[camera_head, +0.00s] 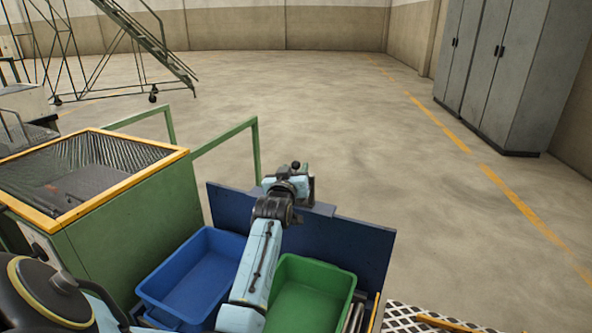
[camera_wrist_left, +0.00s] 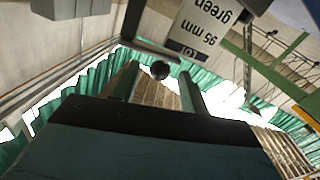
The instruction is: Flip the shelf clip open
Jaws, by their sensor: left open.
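My left gripper (camera_head: 300,172) is at the top edge of the blue back panel, above the bins. In the left wrist view its two fingers (camera_wrist_left: 158,84) stand apart. A dark round knob (camera_wrist_left: 160,70) shows between the fingertips, and I cannot tell if they touch it. A white label reading "95 mm green" (camera_wrist_left: 200,28) is beside it on a dark holder, which seems to be the shelf clip; its hinge and state are unclear. In the head view the clip is mostly hidden by my gripper. My right gripper is not in view.
The blue panel (camera_head: 340,245) stands behind a blue bin (camera_head: 190,275) and a green bin (camera_head: 312,290). A green machine with a yellow-rimmed mesh top (camera_head: 125,225) and green rails (camera_head: 225,140) are at left. Grey cabinets (camera_head: 495,75) stand far right.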

